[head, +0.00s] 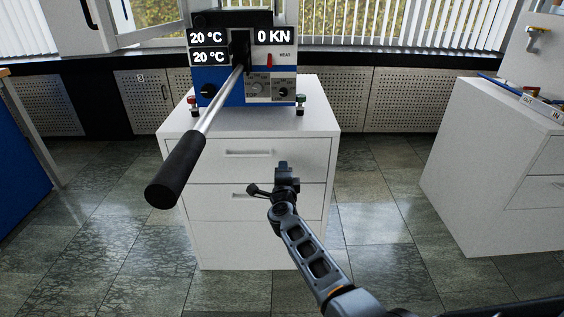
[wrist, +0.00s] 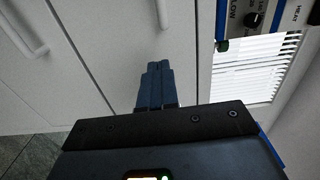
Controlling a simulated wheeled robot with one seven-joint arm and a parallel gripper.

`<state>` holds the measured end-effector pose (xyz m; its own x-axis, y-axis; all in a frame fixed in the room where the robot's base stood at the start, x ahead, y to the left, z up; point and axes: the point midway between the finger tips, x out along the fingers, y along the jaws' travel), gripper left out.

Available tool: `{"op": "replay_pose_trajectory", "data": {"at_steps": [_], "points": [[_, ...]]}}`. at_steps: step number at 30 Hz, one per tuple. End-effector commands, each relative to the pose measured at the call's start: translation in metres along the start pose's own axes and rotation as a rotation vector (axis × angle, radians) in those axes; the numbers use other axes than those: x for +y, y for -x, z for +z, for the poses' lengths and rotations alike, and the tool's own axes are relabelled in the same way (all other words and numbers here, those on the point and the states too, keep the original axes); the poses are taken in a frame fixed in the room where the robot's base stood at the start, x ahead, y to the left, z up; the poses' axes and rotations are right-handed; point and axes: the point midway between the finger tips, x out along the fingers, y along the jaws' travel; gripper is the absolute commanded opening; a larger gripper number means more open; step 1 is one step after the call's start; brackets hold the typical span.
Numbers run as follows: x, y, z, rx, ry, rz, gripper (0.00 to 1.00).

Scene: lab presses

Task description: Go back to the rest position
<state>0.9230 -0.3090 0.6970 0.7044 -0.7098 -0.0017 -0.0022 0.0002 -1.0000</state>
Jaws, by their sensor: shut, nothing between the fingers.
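My gripper (head: 283,167) is in front of the drawers of the white cabinet (head: 312,215), below the press. In the wrist view its two fingers (wrist: 156,66) are together with nothing between them, against the white drawer fronts. The blue and white press (head: 244,80) stands on the cabinet top. Its displays read 20 °C twice and 0 KN. Its long lever, with a black grip (head: 176,170), sticks out forward and down to the left of my gripper, apart from it. My arm reaches up from the bottom right of the head view.
Another white cabinet (head: 480,170) stands at the right, with signs reading OUT and IN on top. A blue-sided bench (head: 20,155) is at the left. Drawer handles (head: 248,153) stick out near my gripper. Tiled floor (head: 385,215) is clear between the cabinets.

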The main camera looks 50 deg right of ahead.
Motion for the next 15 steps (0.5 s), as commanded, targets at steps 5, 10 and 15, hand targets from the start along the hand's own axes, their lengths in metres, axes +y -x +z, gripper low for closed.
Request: {"op": "replay_pose_trajectory", "data": {"at_steps": [5, 10, 15], "points": [[-0.002, 0.030, 0.001, -0.004, 0.003, 0.001, 0.00], [-0.002, 0.057, 0.001, -0.004, 0.003, 0.000, 0.00], [-0.001, 0.073, 0.001, -0.002, 0.001, 0.000, 0.00]]}}
